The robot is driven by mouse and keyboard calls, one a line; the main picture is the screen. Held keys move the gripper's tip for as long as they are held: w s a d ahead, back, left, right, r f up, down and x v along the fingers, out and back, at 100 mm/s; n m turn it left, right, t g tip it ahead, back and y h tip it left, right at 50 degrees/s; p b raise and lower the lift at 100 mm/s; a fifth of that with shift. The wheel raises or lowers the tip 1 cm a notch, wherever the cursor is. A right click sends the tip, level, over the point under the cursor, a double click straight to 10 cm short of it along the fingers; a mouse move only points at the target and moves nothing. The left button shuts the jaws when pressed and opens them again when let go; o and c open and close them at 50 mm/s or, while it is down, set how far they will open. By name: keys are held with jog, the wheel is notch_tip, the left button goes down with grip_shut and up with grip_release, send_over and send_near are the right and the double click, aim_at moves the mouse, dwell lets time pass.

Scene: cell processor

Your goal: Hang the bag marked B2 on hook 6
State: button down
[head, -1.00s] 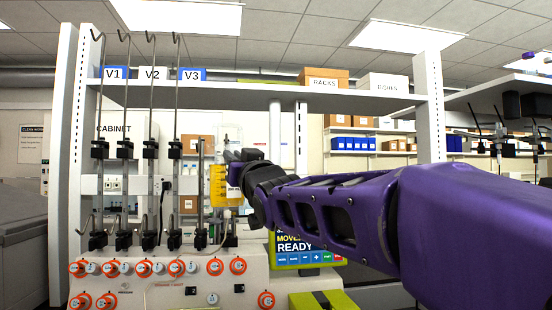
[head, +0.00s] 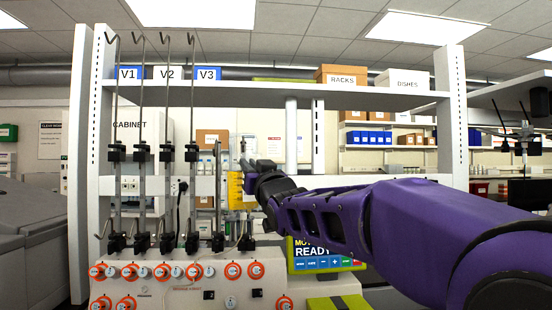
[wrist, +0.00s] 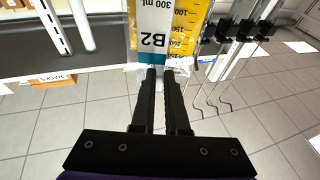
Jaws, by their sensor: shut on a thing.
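The bag marked B2 (wrist: 172,40) has a yellow scale and a white and blue label, and shows upside down in the wrist view. My gripper (wrist: 160,75) is shut on the clear edge of the bag. In the head view the yellow bag (head: 235,190) hangs below my gripper (head: 247,172), just right of the poles, partly hidden. Several tall grey poles (head: 141,100) with hooked tops stand at left. No hook numbers are readable, so I cannot tell which is hook 6.
Above is a shelf (head: 270,92) with V1, V2, V3, RACKS (head: 342,75) and DISHES boxes. Below the poles is a panel with orange-ringed ports (head: 232,270). A green-framed screen (head: 325,254) stands under my arm. A white upright (head: 78,160) bounds the left.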

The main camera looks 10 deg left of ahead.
aim_at(249, 202)
jog(key=shift+w+a+p, duration=0.2)
jog(key=shift+w+p, duration=0.25)
jog(key=shift+w, duration=0.35)
jog(key=shift+w+a+f+b, duration=0.15)
jog(key=shift+w+f+b, duration=0.25)
jog(key=shift+w+f, duration=0.2)
jog(key=shift+w+a+f+b, duration=0.15)
jog(key=shift+w+f+b, duration=0.25)
jog(key=shift+f, duration=0.2)
jog(key=shift+f+b, duration=0.25)
jog(key=shift+b, duration=0.1)
jog(key=shift+c, duration=1.8)
grip_release()
jog(key=shift+w+f, duration=0.1)
